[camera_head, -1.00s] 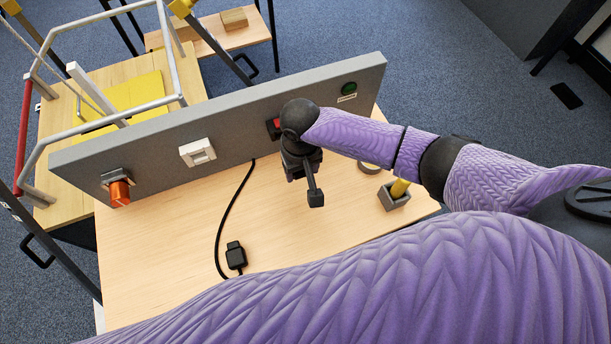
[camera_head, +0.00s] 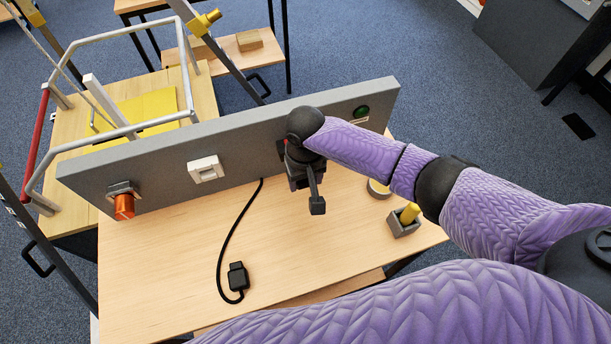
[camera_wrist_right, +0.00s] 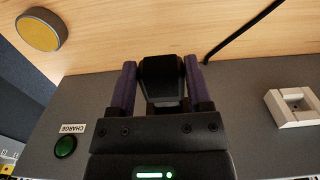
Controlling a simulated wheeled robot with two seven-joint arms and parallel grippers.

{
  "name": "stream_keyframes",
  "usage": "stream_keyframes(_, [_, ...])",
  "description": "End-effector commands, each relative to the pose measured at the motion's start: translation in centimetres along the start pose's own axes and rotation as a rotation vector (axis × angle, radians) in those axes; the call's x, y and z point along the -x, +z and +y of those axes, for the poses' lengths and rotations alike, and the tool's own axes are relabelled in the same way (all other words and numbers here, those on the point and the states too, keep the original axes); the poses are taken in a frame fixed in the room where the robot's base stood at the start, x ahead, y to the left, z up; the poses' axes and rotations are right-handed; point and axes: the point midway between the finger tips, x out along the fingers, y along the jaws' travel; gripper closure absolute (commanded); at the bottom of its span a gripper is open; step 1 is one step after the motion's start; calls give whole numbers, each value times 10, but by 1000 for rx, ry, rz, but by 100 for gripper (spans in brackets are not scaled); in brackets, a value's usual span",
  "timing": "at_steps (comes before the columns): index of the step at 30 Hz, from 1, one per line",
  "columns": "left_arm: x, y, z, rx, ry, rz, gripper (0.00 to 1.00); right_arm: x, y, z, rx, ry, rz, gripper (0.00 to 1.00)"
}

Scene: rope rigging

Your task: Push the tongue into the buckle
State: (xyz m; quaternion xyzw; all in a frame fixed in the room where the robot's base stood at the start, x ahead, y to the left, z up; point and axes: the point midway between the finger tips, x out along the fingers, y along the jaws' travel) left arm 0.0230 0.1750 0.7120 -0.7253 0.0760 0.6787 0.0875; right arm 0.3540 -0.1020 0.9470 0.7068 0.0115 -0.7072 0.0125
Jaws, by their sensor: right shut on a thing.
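My right gripper (camera_head: 304,178) is low in front of the grey panel (camera_head: 235,148), between the white socket and the green button. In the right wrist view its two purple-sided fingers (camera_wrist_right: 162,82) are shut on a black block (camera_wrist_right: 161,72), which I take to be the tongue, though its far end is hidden. A small red sliver, possibly the buckle (camera_head: 280,148), shows on the panel beside the right wrist. The arm covers the rest, so I cannot tell whether block and buckle touch. My left gripper is out of view.
The panel carries an orange knob (camera_head: 124,206), a white socket (camera_head: 206,168) and a green button (camera_head: 362,112). A black plug (camera_head: 237,277) on a cord lies on the table (camera_head: 160,270). A grey holder (camera_head: 403,226) with a yellow peg stands right. The table's front left is clear.

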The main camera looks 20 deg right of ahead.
Motion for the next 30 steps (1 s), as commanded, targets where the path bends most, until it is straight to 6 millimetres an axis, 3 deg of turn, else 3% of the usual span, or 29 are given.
stream_keyframes(9, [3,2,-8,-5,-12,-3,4,0,0,0,1,0,0,96])
stream_keyframes(30, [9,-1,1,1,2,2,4,0,0,0,1,0,0,96])
